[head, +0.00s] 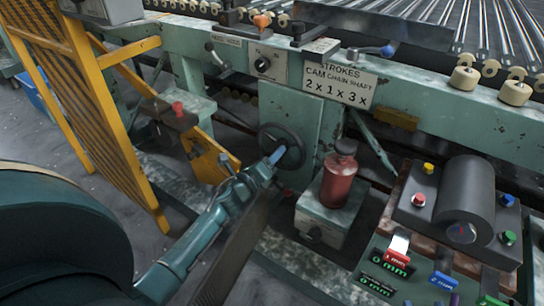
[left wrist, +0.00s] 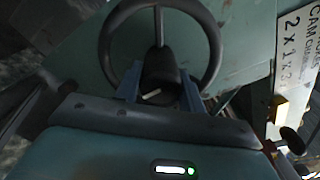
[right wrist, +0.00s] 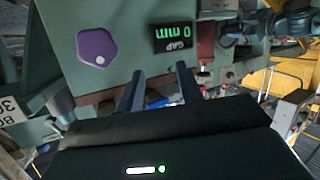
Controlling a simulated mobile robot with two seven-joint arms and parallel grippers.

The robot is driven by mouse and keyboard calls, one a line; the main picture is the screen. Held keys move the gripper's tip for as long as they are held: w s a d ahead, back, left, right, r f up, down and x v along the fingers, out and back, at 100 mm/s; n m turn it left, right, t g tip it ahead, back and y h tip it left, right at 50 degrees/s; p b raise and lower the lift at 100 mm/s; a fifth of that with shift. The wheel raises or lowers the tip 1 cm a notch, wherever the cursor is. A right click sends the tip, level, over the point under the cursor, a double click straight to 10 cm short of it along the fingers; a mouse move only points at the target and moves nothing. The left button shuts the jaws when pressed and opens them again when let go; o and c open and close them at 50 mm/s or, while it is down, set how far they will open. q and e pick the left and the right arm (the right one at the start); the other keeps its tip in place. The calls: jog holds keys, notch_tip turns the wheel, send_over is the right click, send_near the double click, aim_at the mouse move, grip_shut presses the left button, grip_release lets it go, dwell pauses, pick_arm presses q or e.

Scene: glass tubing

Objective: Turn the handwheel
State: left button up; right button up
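The handwheel (head: 264,141) is a dark round wheel on the green machine's front, below the small control plate. In the left wrist view its rim (left wrist: 216,45) and upper spoke fill the top middle, with a dark hub (left wrist: 160,72) at its centre. My left gripper (head: 277,157) is at the wheel. In its wrist view the two blue fingers (left wrist: 160,92) stand apart, one on each side of the hub; I cannot tell whether they touch it. My right gripper (right wrist: 158,86) is open and empty, in front of a green panel.
A red bottle (head: 340,180) stands on a green box right of the wheel. A yellow guard (head: 105,110) stands at the left. A button console (head: 430,205) is at the right. A purple knob (right wrist: 97,48) and a GAP display (right wrist: 173,31) are near my right gripper.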

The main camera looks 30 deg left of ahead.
pick_arm(q)
jog(key=o, duration=0.5)
jog(key=shift+c, duration=0.2)
jog(key=s+a+p, duration=0.1)
jog(key=s, duration=1.2)
